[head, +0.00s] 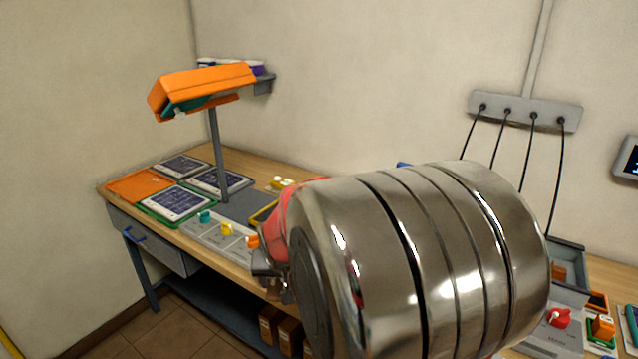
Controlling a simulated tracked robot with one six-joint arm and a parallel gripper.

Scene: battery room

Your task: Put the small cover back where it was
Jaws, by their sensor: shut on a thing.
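My gripper (268,270) shows only in part, at the left end of my shiny arm, by the front edge of the bench. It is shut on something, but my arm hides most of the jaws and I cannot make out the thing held. I cannot identify the small cover in this view. Just left of the gripper, a grey control strip (196,229) on the bench carries a teal knob (206,217), a yellow knob (227,229) and an orange knob (252,241). I cannot tell whether the gripper touches the orange knob.
The wooden bench (207,154) bears dark panels (175,202) and an orange tray (140,185). A grey post (216,150) holds an orange hood (205,85) above them. At right are a grey bin (567,270) and a red knob (560,317). My arm hides the bench's middle.

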